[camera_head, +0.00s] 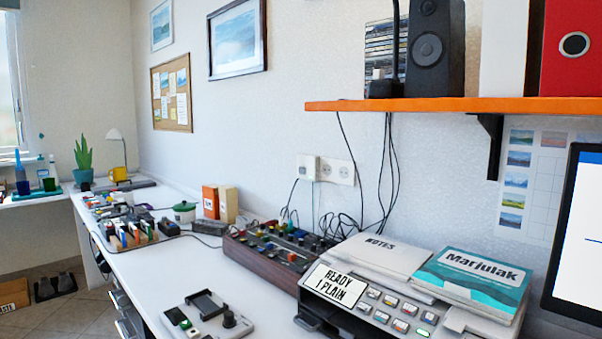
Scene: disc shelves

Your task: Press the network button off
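A printer-like device (312,308) stands at the front right of the white desk, with a tilted panel reading "READY 1 PLAIN" (336,285). Beside that panel are several small buttons in rows (391,299). Some look orange or reddish, and one near the bottom edge of the picture glows green (423,333). The labels are too small to read, so I cannot tell which one is the network button or whether it is on. My gripper is not in view.
Notes (380,255) and a teal "Marjulak" book (470,277) lie on top of the device. A wood-sided console with knobs (262,259) stands behind it to the left. A small grey controller (207,316) lies in front. An orange shelf (450,105) overhangs; a monitor (577,240) stands right.

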